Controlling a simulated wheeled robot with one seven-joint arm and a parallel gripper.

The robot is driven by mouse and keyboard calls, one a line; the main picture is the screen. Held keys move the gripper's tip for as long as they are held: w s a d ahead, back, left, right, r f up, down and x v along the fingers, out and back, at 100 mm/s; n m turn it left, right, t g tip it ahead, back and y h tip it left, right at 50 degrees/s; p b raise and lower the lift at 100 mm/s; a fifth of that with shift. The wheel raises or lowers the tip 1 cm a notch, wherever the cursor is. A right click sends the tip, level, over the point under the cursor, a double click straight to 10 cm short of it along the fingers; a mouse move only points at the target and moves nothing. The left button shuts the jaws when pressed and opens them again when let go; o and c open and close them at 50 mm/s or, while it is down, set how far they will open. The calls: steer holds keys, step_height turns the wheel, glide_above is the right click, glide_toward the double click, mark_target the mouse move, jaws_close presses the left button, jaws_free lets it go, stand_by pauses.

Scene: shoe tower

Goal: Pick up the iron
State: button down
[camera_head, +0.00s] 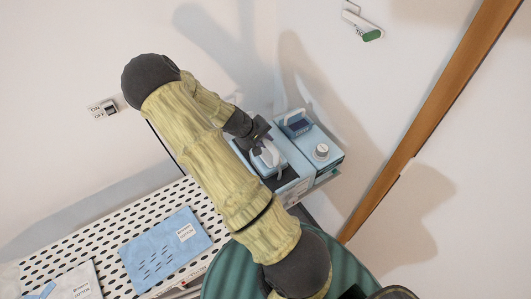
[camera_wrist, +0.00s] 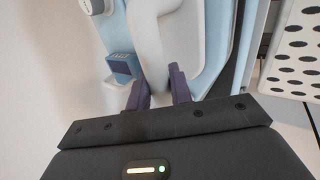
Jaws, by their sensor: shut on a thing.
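The iron (camera_head: 271,157), pale blue and white, is at the steam station at the right end of the ironing board. My gripper (camera_head: 259,140) is at its upper end and partly hides it. In the wrist view, the white handle of the iron (camera_wrist: 148,40) runs between the two dark purple fingers of my gripper (camera_wrist: 158,92). The fingers are shut on this handle. I cannot tell whether the iron touches its rest or is slightly above it.
The light blue station (camera_head: 322,165) with a round knob stands right beside the iron. A wall switch (camera_head: 103,109) is at left. The wall is close behind.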

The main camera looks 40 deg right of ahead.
stand_by(0.7)
steer(key=shift+w+r, duration=0.1)
steer(key=shift+r, duration=0.35)
step_height(320, 180, up, 9)
steer(key=b, duration=0.2)
steer(key=shift+r+b, duration=0.1)
steer(key=shift+b, duration=0.3)
steer(key=c, duration=1.8)
jaws_free()
steer(key=c, duration=0.3)
steer(key=shift+c, duration=0.2)
